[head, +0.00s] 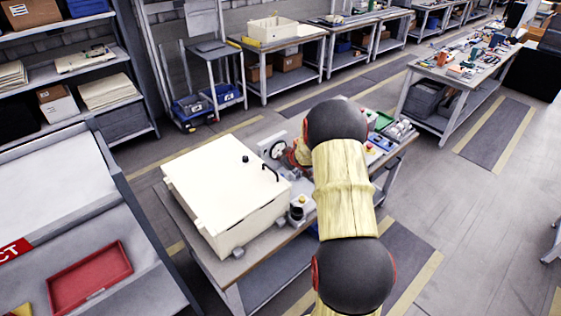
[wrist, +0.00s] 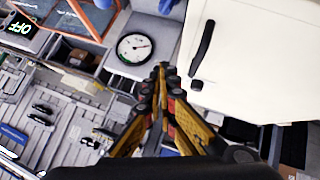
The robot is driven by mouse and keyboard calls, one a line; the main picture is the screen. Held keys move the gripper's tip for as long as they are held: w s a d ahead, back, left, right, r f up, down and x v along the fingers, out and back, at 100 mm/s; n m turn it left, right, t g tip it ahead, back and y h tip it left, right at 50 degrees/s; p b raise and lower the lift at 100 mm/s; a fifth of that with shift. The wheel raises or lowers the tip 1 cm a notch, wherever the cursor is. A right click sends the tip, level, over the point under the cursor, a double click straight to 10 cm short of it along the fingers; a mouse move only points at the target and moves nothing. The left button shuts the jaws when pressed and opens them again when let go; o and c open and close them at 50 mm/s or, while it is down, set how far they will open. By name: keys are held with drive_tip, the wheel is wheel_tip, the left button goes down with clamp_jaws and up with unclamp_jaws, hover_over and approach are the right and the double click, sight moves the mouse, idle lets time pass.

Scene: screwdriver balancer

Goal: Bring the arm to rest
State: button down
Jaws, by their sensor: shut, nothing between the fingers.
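My gripper (wrist: 160,72) shows in the wrist view with its yellow and dark fingers closed together at the tips. Nothing shows between the fingertips. It is above the workbench, beside the cream cabinet (wrist: 252,50) and below the round dial gauge (wrist: 135,47) in that picture. In the head view my arm, with yellow sleeve and black joints, reaches over the bench; the gripper's tips are hidden behind it. The cream cabinet (head: 222,190) with a black handle stands left of my arm, and the white gauge (head: 278,150) stands behind it.
The workbench (head: 262,252) carries small parts and coloured bins (head: 383,122) past my arm. A rack with a red tray (head: 88,276) stands at the left. A long table (head: 455,75) stands at the back right. Open floor (head: 480,200) lies to the right.

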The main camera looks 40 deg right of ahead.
drive_tip(key=s+r, duration=0.3)
drive_tip(key=shift+s+d+r+p, duration=0.15)
drive_tip(key=shift+s+d+p, duration=0.05)
drive_tip(key=shift+p, duration=0.1)
drive_tip(key=s+d+f+m+g+h, duration=0.15)
drive_tip(key=s+f+g, duration=0.3)
drive_tip(key=s, duration=0.45)
drive_tip(key=s+a+r+m+g+b, duration=0.25)
drive_tip(key=s+a, duration=0.25)
drive_tip(key=s, duration=0.3)
drive_tip(key=s+a+r+t+y+b, duration=0.1)
drive_tip(key=s+a+r+b, duration=0.2)
drive_tip(key=a, duration=1)
drive_tip(key=s+a+r+n+t+y+b, duration=0.1)
drive_tip(key=s+a+b, duration=0.5)
drive_tip(key=a, duration=0.7)
drive_tip(key=s+a+r+n+t+y+b, duration=0.1)
drive_tip(key=s+a+r+y+b, duration=0.2)
drive_tip(key=a, duration=1)
drive_tip(key=s+r+b, duration=0.2)
drive_tip(key=s, duration=0.2)
drive_tip(key=shift+s+a+b, duration=0.15)
drive_tip(key=shift+s+b, duration=0.2)
